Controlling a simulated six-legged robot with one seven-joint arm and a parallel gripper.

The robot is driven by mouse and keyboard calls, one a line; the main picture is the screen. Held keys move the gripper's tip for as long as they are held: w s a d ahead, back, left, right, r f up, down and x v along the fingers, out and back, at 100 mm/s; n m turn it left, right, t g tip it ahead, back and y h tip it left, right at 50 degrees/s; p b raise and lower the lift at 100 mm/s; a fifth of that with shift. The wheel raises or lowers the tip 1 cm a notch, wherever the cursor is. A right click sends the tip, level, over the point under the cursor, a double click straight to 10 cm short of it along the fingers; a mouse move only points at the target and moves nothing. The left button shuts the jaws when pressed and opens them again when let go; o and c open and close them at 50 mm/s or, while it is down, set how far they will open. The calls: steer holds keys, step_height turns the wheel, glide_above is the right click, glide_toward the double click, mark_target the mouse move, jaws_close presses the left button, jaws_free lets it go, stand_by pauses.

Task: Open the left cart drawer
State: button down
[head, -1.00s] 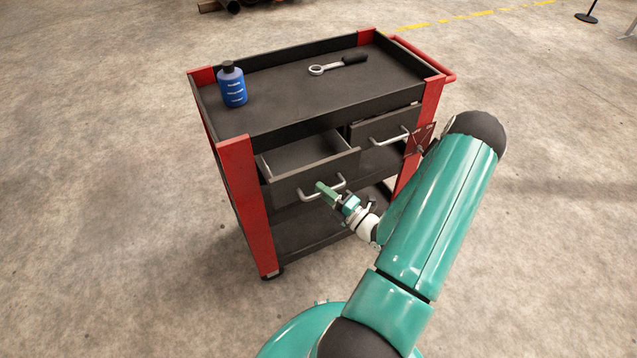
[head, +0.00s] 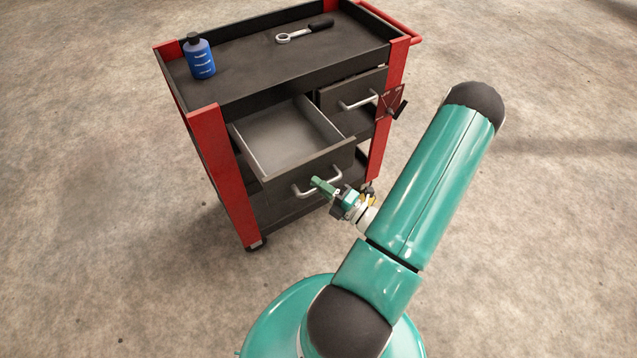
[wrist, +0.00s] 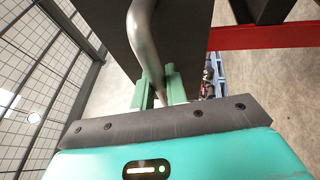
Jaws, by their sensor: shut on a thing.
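The left cart drawer (head: 290,140) stands well out from the cart, and its empty light-grey inside shows in the head view. Its curved metal handle (head: 303,192) is on the dark front panel. My gripper (head: 322,186) is shut on this handle. In the wrist view the green fingers (wrist: 160,88) stand on both sides of the handle bar (wrist: 145,40), in front of the dark drawer front (wrist: 187,45).
The right drawer (head: 345,92) is beside it, its handle (head: 360,101) free. A blue bottle (head: 199,60) and a wrench (head: 303,32) lie on the cart top (head: 250,72), the bottle upright. Open concrete floor surrounds the cart.

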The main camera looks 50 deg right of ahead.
steer(key=c, duration=1.4)
jaws_free()
steer(key=v, duration=1.4)
steer(key=shift+w+a, duration=0.1)
